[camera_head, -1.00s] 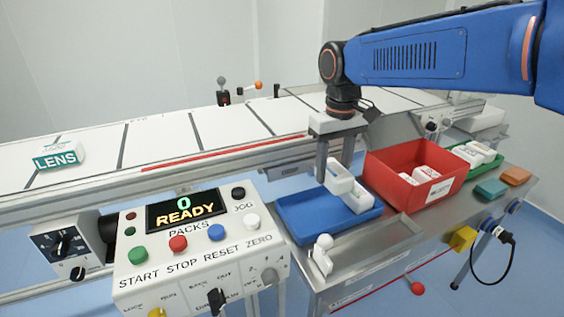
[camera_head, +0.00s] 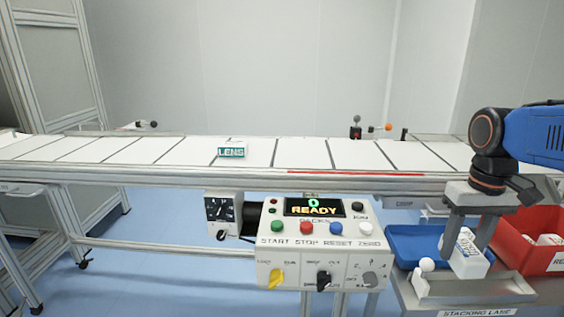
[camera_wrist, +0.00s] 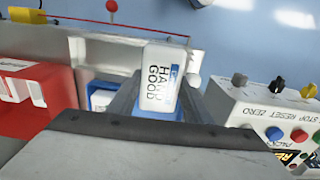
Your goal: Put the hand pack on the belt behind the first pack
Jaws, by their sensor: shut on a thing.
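The hand pack, a white pack lettered "HAND GOOD" (camera_wrist: 160,78), is held upright between the fingers of my gripper (camera_head: 466,240). In the head view the pack (camera_head: 470,256) hangs above the blue tray and the grey stacking lane; the exact gap cannot be told. The first pack, white with a green "LENS" label (camera_head: 231,150), sits on the white belt (camera_head: 300,153) left of the middle, close to a dark cross line. The belt has dark cross lines and a red strip (camera_head: 340,172) along its near edge. My gripper is to the right of the LENS pack and nearer than the belt.
The control box (camera_head: 318,243) stands before the belt, its display reading 0 READY. The blue tray (camera_head: 405,245), red bin (camera_head: 546,225) and stacking lane (camera_head: 470,290) are at the right. A small post with an orange knob (camera_head: 387,127) stands behind the belt, which is clear around the LENS pack.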

